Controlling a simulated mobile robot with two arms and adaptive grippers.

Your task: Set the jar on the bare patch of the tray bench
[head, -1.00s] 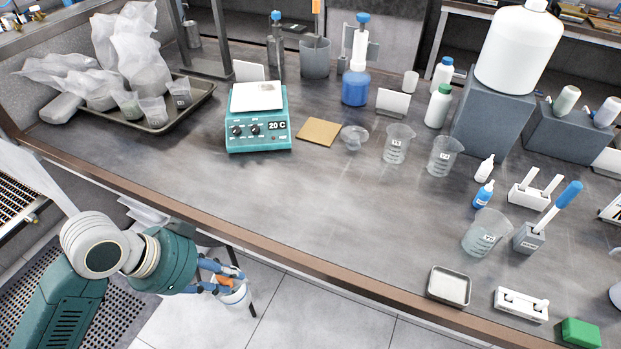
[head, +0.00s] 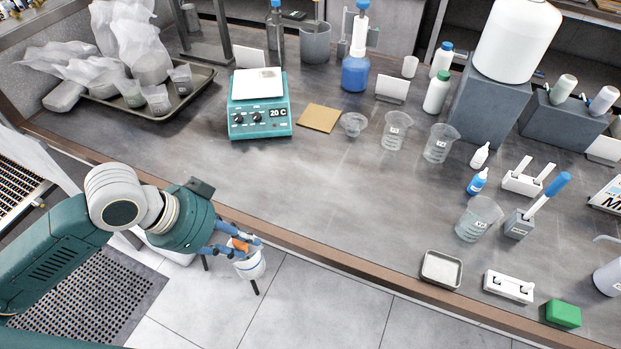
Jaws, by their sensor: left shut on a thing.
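My left gripper (head: 238,244) is shut on a small white jar (head: 252,270), which shows an orange part at its top between the fingers. The jar is partly hidden by the fingers and looks roughly upright. It appears just in front of the long grey bench's (head: 330,190) brown front edge, with the floor behind it in the picture. The bench carries a dark metal tray (head: 187,103) with bagged cups at its back left. Bare grey bench top lies between the tray, the hotplate and the front edge. My right gripper is not in view.
A teal hotplate (head: 260,123) and a tan square pad (head: 319,118) stand mid-bench. Beakers (head: 395,131), bottles and a small metal dish (head: 441,268) stand to the right. The bench's front edge lies close to the jar. The front middle of the bench is clear.

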